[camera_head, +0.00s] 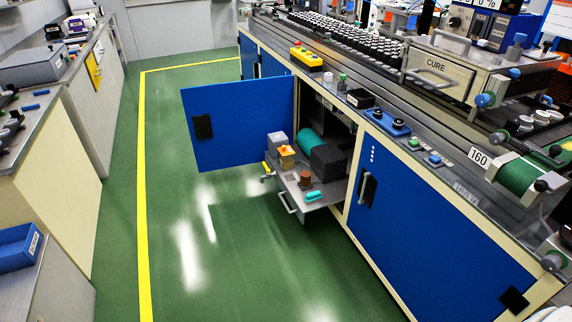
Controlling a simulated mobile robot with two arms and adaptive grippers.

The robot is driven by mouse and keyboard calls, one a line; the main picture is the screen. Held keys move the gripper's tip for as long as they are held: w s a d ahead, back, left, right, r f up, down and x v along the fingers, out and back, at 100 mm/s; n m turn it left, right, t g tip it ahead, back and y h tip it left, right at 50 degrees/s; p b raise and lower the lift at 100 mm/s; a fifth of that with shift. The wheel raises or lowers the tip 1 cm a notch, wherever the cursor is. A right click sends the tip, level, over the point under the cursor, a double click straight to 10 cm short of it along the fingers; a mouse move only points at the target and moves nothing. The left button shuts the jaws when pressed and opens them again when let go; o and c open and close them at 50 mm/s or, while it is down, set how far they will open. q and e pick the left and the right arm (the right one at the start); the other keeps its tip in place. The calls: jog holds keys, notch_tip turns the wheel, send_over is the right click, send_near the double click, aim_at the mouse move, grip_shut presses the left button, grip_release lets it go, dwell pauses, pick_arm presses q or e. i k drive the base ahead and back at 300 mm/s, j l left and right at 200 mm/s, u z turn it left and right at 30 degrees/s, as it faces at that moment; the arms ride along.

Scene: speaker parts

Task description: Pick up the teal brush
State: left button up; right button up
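A small teal object, which looks like the brush (314,196), lies near the front right of a pulled-out grey tray (329,200) in the open cabinet. It is too small to make out bristles. A brown cylinder (305,178) stands just behind it. A larger teal roll (309,142) lies further back beside a dark block (328,159). Neither of my grippers is in view.
An orange-topped box (286,154) and a grey box (277,140) stand at the tray's left. The blue cabinet door (238,124) hangs open to the left. Another blue door (420,215) is closed at right. The green floor (235,255) in front is clear.

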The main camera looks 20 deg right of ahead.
aim_at(311, 198)
jog(key=i+z, duration=0.15)
jog(key=i, duration=0.3)
jog(key=i+j+z, duration=0.2)
jog(key=i, duration=0.25)
jog(key=i+j+z, duration=0.15)
jog(key=i, duration=0.3)
jog(key=i+j+z, duration=0.15)
jog(key=i, duration=0.25)
